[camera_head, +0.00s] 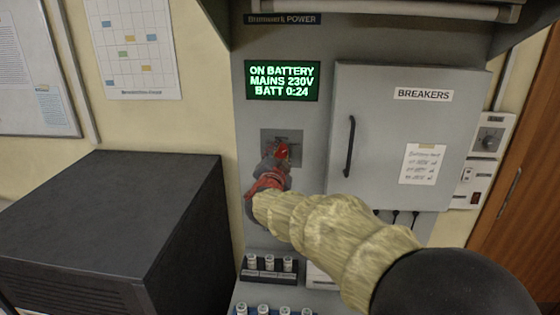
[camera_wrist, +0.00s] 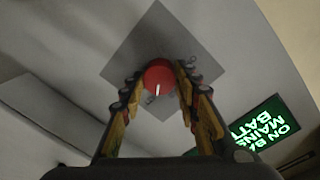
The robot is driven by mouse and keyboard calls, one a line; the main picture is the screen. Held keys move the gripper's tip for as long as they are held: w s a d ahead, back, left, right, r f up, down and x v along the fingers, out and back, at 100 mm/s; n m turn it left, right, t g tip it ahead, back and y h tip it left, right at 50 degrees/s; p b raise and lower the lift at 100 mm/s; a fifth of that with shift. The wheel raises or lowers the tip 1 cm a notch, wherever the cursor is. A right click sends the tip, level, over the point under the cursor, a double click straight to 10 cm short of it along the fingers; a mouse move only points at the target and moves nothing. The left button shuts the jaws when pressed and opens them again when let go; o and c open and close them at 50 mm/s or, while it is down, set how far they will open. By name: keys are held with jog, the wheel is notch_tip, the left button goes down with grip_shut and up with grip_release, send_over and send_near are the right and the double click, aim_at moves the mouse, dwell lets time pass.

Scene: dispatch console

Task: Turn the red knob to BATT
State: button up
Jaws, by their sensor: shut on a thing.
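The red knob (camera_head: 283,150) sits on a grey square plate (camera_head: 297,138) on the panel, below the green display (camera_head: 311,67). The display reads "ON BATTERY, MAINS 230V, BATT 0:24". My gripper (camera_head: 275,160) reaches the knob from the front and partly hides it and its plate. In the wrist view my gripper (camera_wrist: 160,80) is shut on the red knob (camera_wrist: 158,74), one finger on each side. The knob's white pointer line points toward the bottom of that rolled picture. The marks around the knob are too small and partly covered to read.
A breaker door (camera_head: 400,130) with a black handle (camera_head: 350,146) is closed, right of the knob. A dark cabinet (camera_head: 120,220) stands at the left. Fuse-like cylinders in a holder (camera_head: 269,274) sit below my arm.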

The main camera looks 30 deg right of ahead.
jog(key=shift+m, duration=0.4)
jog(key=o, duration=1.2)
jog(key=shift+c, duration=0.2)
jog(key=v, duration=1.2)
jog(key=shift+f, duration=0.15)
